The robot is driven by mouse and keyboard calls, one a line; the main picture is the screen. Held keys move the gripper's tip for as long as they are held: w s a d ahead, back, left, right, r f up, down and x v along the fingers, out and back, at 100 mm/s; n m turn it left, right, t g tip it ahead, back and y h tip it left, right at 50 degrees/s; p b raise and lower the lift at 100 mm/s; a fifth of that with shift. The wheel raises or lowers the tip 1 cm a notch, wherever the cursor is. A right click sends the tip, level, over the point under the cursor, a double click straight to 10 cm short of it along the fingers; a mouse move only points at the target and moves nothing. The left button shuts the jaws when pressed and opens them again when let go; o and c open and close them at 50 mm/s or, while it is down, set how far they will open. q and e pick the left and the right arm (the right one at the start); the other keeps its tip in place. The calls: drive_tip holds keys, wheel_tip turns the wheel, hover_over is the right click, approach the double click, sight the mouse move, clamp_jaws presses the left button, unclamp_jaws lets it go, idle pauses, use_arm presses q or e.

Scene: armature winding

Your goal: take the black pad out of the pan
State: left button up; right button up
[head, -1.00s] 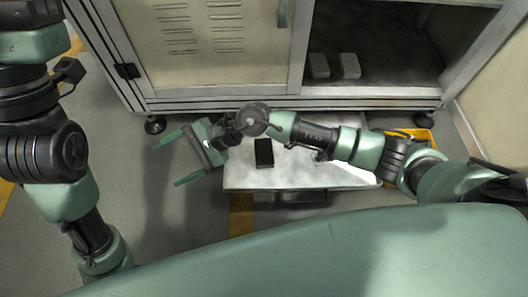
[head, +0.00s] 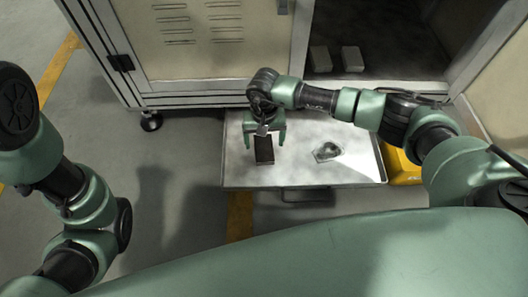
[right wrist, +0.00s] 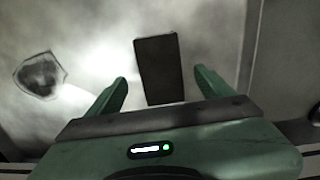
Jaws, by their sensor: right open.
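The black pad (head: 264,155) is a dark rectangle lying in the left part of the pale, shallow metal pan (head: 300,178). My right gripper (head: 264,143) is open and pointing down at the pad's far end. In the right wrist view the pad (right wrist: 157,70) lies between the lines of the two green fingers (right wrist: 160,82), with a gap on each side, and nothing is held. How high the fingertips are above the pan is hard to tell. My left arm shows at the left of the head view, but its gripper is out of frame.
A small grey angular piece (head: 326,151) lies in the pan, right of the pad. A yellow bin (head: 402,170) stands right of the pan. Behind is a cabinet (head: 205,50) with two pale blocks (head: 352,58) in its open bay. Floor left of the pan is clear.

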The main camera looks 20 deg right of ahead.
sight(263, 147)
wheel_tip(263, 147, down, 3)
drive_tip(key=shift+a+r+b, duration=0.1)
drive_tip(key=shift+b, duration=0.45)
drive_tip(key=shift+r, duration=0.15)
drive_tip(key=c, duration=1.5)
drive_tip(key=shift+r, duration=0.1)
